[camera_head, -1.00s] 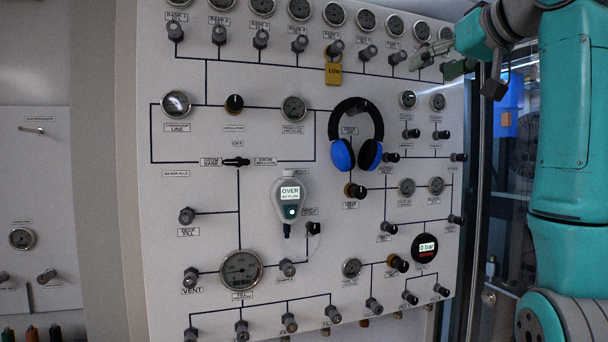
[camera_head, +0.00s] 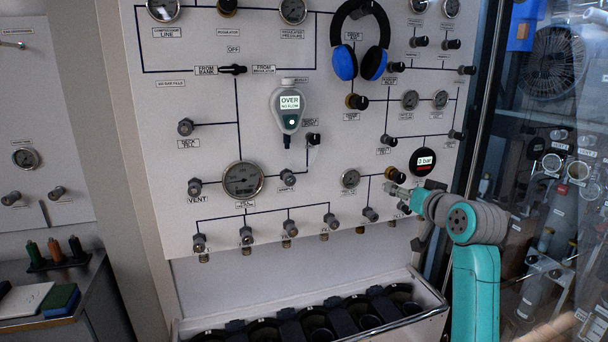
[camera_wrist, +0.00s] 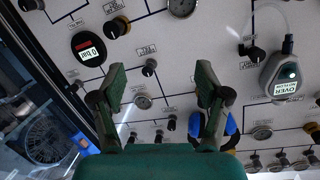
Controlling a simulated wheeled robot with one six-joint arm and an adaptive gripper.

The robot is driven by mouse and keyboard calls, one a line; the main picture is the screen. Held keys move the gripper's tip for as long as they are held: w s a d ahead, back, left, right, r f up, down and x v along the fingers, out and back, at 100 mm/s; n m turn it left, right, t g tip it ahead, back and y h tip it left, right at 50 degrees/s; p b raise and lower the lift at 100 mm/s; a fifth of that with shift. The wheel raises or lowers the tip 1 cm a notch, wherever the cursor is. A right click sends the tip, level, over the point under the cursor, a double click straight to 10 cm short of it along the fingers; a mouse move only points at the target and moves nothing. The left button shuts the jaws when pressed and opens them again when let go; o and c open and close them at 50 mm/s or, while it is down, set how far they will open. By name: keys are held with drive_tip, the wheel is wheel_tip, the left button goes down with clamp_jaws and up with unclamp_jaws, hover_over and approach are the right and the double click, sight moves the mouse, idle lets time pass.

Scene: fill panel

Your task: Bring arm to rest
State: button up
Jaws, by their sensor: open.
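My gripper (camera_head: 401,198) is in front of the lower right part of the white fill panel (camera_head: 215,100), near the row of lower knobs. In the wrist view my gripper (camera_wrist: 160,85) shows two green fingers spread apart, with nothing between them. My teal arm stands at the right of the head view. The round black gauge reading "0 bar" (camera_head: 423,161) is just above my gripper, and it also shows in the wrist view (camera_wrist: 88,49). Whether the fingertips touch the panel cannot be told.
Blue and black headphones (camera_head: 345,62) hang on the panel. A grey device reading "OVER" (camera_head: 289,108) is mounted mid-panel. A trough with several dark round openings (camera_head: 437,309) stands below. A side bench (camera_head: 96,285) is at left, a glass door at right.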

drive_tip(key=s+a+f+h, duration=0.1)
drive_tip(key=s+f, duration=0.4)
drive_tip(key=f, duration=0.5)
drive_tip(key=s+a+f+m+h, duration=0.1)
drive_tip(key=s+f, duration=0.4)
drive_tip(key=f, duration=0.5)
drive_tip(key=s+a+f, duration=0.1)
drive_tip(key=s+f, duration=0.4)
drive_tip(key=f, duration=0.5)
drive_tip(key=s+f+h, duration=0.1)
drive_tip(key=s+f, duration=0.6)
drive_tip(key=s, duration=0.4)
drive_tip(key=s+a+f, duration=0.1)
drive_tip(key=s+f, duration=0.1)
drive_tip(key=s, duration=0.8)
drive_tip(key=s+a+f, duration=0.1)
drive_tip(key=s+f, duration=0.2)
drive_tip(key=s, duration=0.7)
drive_tip(key=s+r+n, duration=0.1)
drive_tip(key=s+r, duration=0.2)
drive_tip(key=s, duration=0.7)
drive_tip(key=s+r+n, duration=0.1)
drive_tip(key=s+r, duration=0.3)
drive_tip(key=s, duration=0.6)
drive_tip(key=shift+a+r+g, duration=0.3)
drive_tip(key=shift+a+g, duration=0.1)
drive_tip(key=shift+a, duration=0.05)
drive_tip(key=shift+s, duration=0.1)
